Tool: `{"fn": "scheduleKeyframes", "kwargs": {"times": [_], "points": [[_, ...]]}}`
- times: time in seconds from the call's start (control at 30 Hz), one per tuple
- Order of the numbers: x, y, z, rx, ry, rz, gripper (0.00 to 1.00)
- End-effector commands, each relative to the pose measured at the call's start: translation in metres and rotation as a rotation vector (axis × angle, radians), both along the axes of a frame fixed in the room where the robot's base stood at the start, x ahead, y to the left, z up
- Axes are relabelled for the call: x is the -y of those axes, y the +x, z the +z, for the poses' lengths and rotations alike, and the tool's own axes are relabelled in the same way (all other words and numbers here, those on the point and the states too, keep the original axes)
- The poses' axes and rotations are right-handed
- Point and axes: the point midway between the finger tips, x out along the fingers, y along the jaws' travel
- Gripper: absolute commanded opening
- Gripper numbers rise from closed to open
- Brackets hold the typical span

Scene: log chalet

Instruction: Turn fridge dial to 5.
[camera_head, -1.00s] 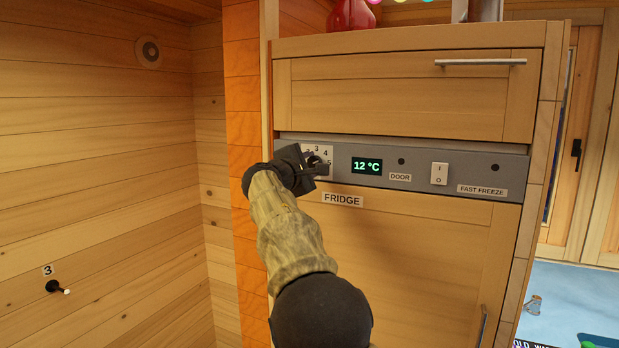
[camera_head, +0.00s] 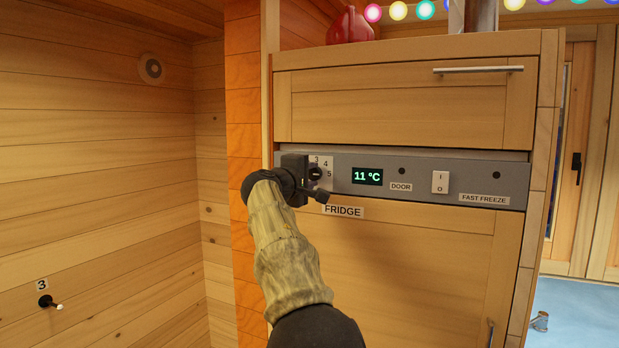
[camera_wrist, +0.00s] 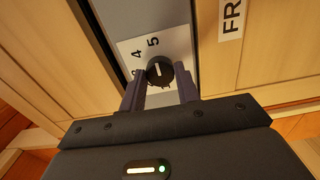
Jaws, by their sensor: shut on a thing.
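The fridge dial (camera_wrist: 160,70) is a round black knob with a white pointer line on a white numbered plate (camera_wrist: 181,43). In the wrist view the 4 and 5 show beside it; the pointer is directed roughly toward the 5. My gripper (camera_wrist: 160,84) has its two dark fingers on either side of the knob, shut on it. In the head view my gripper (camera_head: 318,184) covers the left of the plate, where 3, 4 and 5 show. The fridge display (camera_head: 367,177) reads 11 °C. The lower numbers are hidden.
The grey panel (camera_head: 345,189) also carries a DOOR light, a white rocker switch (camera_head: 440,182) and a FAST FREEZE label. A drawer (camera_head: 400,103) with a bar handle is above, and the fridge door (camera_head: 420,260) below. A log wall is at left.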

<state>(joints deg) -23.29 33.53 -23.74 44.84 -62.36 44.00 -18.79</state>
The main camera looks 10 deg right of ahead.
Motion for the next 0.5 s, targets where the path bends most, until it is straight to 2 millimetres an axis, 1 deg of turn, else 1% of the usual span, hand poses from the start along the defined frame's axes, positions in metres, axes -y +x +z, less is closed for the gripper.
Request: {"fn": "scheduleKeyframes", "kwargs": {"times": [0.13,0.17,0.2,0.27,0.5], "points": [[0.0002,0.0002,-0.0012,-0.001,0.002,-0.001,0.09],[0.0002,0.0002,-0.0012,-0.002,0.003,-0.001,0.36],[0.0002,0.0002,-0.0012,-0.001,0.002,-0.001,0.44],[0.0002,0.0003,-0.0011,-0.001,0.002,-0.001,0.54],[0.0000,0.0000,-0.0007,-0.001,0.001,0.000,0.54]]}}
